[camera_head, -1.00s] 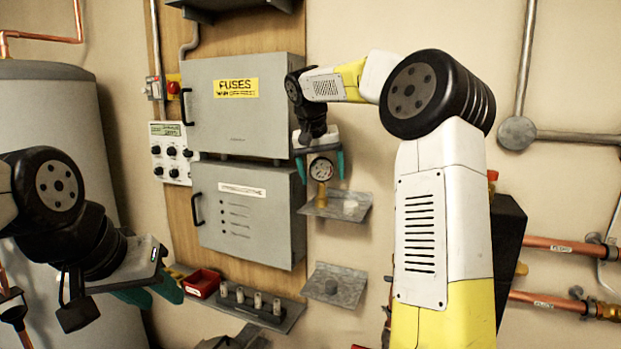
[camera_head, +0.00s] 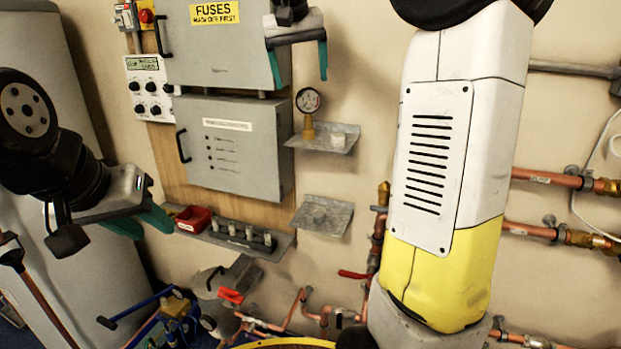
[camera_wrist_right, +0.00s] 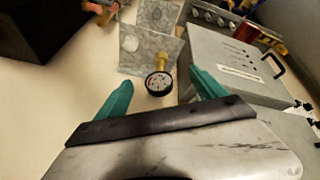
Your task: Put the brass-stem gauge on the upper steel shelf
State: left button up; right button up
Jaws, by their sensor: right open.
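The brass-stem gauge (camera_head: 309,110) stands upright on the upper steel shelf (camera_head: 331,147), toward its left side. Its round dial is on top of the brass stem. My right gripper (camera_head: 300,68) is open and empty, above the gauge and apart from it. The right wrist view shows the gauge (camera_wrist_right: 159,84) beyond and between the two green fingertips (camera_wrist_right: 160,88). My left gripper (camera_head: 146,228) is at the left, in front of the grey cylinder, with its green fingers pointing down and right. The gap between its fingers is hard to judge.
A small pale cylinder (camera_head: 338,138) is on the upper shelf beside the gauge. The lower shelf (camera_head: 322,216) is below. The grey fuse box (camera_head: 215,60) and lower box (camera_head: 229,165) are left. A red bin (camera_head: 193,219) sits by a rail with several pegs. Copper pipes (camera_head: 545,179) run right.

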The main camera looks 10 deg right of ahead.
jog(key=s+f+t+y, duration=0.1)
jog(key=s+f+y, duration=0.1)
jog(key=s+f, duration=0.6)
jog(key=s+f+n+y, duration=0.1)
jog(key=s+f+y, duration=0.1)
jog(key=s+f, duration=0.7)
jog(key=s, duration=0.8)
jog(key=shift+s+a+f+n+t+y, duration=0.15)
jog(key=shift+a+n+t+y, duration=0.15)
jog(key=shift+a+t, duration=0.1)
